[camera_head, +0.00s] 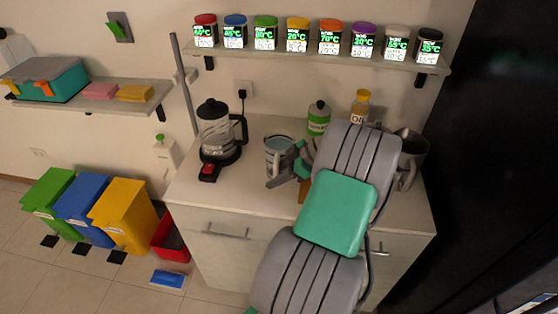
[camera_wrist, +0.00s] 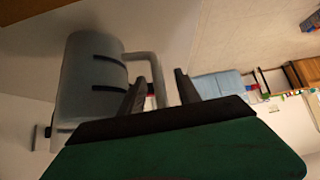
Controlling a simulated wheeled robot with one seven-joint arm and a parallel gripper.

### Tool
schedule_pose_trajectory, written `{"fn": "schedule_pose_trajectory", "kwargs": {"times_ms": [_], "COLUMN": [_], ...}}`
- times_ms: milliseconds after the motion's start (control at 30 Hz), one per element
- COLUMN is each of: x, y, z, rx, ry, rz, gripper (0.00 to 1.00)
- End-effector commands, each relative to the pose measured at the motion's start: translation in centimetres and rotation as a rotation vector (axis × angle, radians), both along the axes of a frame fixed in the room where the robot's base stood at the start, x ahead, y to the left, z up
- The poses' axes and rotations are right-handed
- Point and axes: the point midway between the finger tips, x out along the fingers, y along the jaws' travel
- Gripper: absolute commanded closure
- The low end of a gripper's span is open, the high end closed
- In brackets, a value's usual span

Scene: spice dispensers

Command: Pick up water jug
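The water jug (camera_head: 279,147) is a clear, greyish pitcher standing upright on the counter, right of the kettle. In the wrist view the jug (camera_wrist: 88,85) fills the left side, with its pale handle (camera_wrist: 155,72) towards the middle. My gripper (camera_head: 290,172) is at the jug's right front side. In the wrist view my gripper (camera_wrist: 160,80) has its two dark fingers apart, with the handle appearing between them. I cannot tell whether either finger touches the handle. My arm hides part of the counter behind and right of the jug.
A black kettle (camera_head: 217,130) stands left of the jug. A green-labelled bottle (camera_head: 319,118), an oil bottle (camera_head: 360,105) and a metal pot (camera_head: 412,150) stand behind or right. A shelf of spice dispensers (camera_head: 315,53) hangs above. The counter's front left (camera_head: 200,192) is clear.

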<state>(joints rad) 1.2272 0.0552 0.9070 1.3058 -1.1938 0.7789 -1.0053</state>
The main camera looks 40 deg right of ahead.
Motion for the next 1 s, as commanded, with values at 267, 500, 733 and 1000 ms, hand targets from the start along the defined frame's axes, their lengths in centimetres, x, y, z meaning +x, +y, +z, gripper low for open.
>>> {"fn": "schedule_pose_trajectory", "kwargs": {"times_ms": [267, 500, 733, 1000], "x": [-0.07, -0.08, -0.09, -0.09], "y": [-0.1, -0.12, -0.13, -0.13], "z": [0.01, 0.03, 0.04, 0.04], "rx": [0.001, 0.001, 0.0, 0.0], "ry": [0.0, 0.0, 0.001, 0.001], "rz": [-0.002, -0.002, -0.002, -0.002], "gripper": [0.74, 0.94, 1.0, 1.0]}}
